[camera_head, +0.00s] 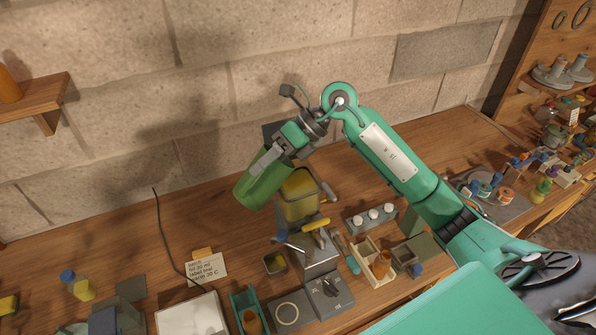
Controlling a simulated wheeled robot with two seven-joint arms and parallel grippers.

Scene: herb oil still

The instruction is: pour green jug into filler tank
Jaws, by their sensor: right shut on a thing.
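The green jug (262,184) is held in the air, tilted, just left of the filler tank. My right gripper (268,160) is shut on the jug, at its upper part. The filler tank (300,208) is a box-like vessel with yellow contents showing, at the back of the filler machine on the bench. The jug's right side overlaps the tank's left edge in this view; I cannot tell whether they touch. No stream of liquid is visible. My left gripper is not in view.
The filler machine's grey base (328,293) stands in front of the tank. A rack with white-topped bottles (372,217) and a wooden box with an amber bottle (381,265) stand to the right. A label card (207,268) lies on the left. The bench's back left is mostly clear.

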